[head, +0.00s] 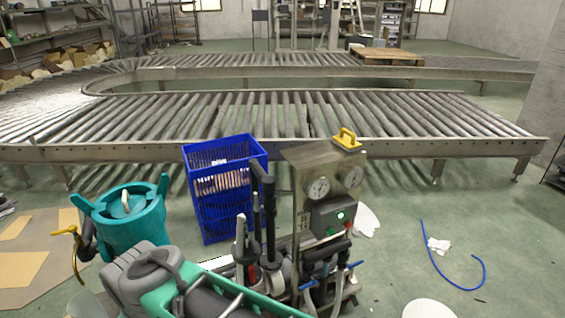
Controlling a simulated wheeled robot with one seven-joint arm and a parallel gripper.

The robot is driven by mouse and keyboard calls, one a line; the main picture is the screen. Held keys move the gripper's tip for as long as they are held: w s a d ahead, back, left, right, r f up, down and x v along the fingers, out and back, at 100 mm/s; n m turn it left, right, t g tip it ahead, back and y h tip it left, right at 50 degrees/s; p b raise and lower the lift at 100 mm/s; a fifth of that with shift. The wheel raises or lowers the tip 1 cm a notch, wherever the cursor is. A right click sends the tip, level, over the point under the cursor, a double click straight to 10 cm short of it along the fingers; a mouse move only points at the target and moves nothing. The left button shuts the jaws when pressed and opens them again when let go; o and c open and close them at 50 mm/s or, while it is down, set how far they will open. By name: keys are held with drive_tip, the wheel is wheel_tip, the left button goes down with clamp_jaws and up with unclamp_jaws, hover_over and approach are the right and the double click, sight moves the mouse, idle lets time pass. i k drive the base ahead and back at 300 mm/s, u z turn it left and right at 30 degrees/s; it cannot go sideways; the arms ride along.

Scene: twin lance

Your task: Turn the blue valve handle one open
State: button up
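A metal stand (318,165) with two round gauges (318,188) rises right of centre in the head view. A dark control box with a green light (340,217) is fixed to its front. Below the box are dark fittings with small blue handles. One blue handle (355,265) sticks out at the right, and another blue piece (307,285) shows at the lower left of the fittings. I cannot tell from this distance how far either handle is turned. Two upright dark lances (268,215) stand just left of the stand. I cannot make out my gripper in this view.
A blue crate (222,190) stands behind the lances. A teal container (125,215) is at the left. A roller conveyor (270,115) crosses behind. A blue hose (440,270) lies on the floor at right, where there is mostly free room.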

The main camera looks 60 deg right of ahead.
sight(314, 281)
drive_tip(key=z, duration=1.9)
drive_tip(key=k, duration=0.5)
drive_tip(key=u, duration=1.75)
drive_tip(key=i, duration=0.35)
